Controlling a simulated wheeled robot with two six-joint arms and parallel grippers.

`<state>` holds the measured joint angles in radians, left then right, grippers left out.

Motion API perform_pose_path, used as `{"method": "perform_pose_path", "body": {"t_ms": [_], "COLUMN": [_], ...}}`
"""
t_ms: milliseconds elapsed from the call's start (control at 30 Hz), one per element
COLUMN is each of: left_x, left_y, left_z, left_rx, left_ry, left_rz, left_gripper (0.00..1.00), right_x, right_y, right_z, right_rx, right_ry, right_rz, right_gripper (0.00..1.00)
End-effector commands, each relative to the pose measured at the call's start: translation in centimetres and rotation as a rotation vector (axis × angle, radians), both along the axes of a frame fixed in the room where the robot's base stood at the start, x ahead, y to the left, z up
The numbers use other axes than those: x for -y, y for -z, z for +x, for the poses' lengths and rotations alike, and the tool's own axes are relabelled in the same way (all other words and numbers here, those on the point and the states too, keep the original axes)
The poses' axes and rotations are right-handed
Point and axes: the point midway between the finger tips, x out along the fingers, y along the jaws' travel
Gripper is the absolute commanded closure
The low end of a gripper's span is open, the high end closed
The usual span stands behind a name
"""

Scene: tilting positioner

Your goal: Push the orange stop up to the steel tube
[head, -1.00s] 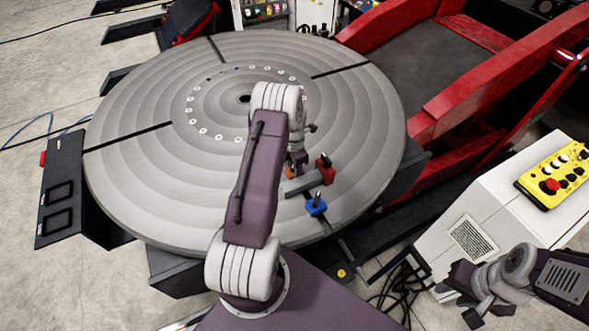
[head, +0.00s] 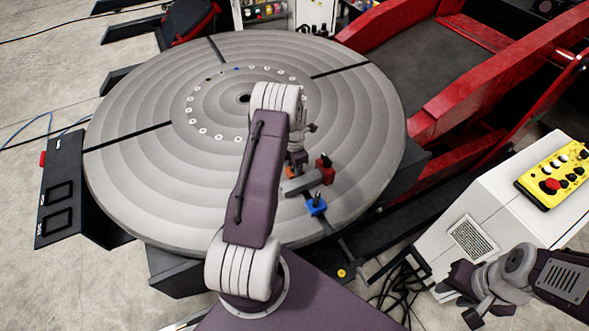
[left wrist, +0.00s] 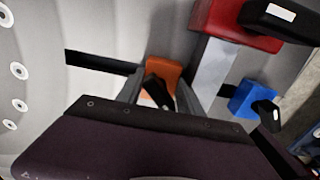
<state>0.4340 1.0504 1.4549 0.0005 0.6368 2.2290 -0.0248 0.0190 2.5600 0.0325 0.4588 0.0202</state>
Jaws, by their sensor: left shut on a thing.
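The orange stop (left wrist: 162,73) lies on the round table in the left wrist view, over a dark slot. In the head view only a bit of the orange stop (head: 289,172) shows beside my gripper. The steel tube (left wrist: 214,72) is a grey bar to its right; a narrow gap seems to separate them, partly hidden by a finger. The tube (head: 300,184) also shows in the head view. My left gripper (left wrist: 160,92) is shut on the stop's black handle. My right gripper (head: 462,294) hangs at the lower right, away from the table; its fingers are unclear.
A red stop (head: 326,170) is at the tube's far end and a blue stop (head: 316,206) is on its near side, both with black handles. The round table (head: 150,190) is otherwise mostly clear. A yellow control box (head: 553,175) sits on a white cabinet at right.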

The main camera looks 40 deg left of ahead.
Motion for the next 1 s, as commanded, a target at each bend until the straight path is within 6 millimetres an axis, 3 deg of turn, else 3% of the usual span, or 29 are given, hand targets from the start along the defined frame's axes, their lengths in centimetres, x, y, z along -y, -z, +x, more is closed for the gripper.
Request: {"method": "perform_pose_path", "body": {"t_ms": [867, 900, 1000], "left_x": [-0.01, -0.01, 0.0], "left_y": [0.03, 0.03, 0.02], "left_z": [0.0, 0.0, 0.01], "left_rx": [0.0, 0.0, 0.0], "left_ry": [0.0, 0.0, 0.0], "left_rz": [0.0, 0.0, 0.0], "left_gripper": [1.0, 0.54, 0.31], "right_x": [0.0, 0.0, 0.0], "right_y": [0.09, 0.09, 0.09], "right_z": [0.0, 0.0, 0.0], "right_rx": [0.0, 0.0, 0.0], "right_ry": [0.0, 0.0, 0.0], "right_rz": [0.0, 0.0, 0.0], "right_gripper": [0.64, 0.64, 0.64]}}
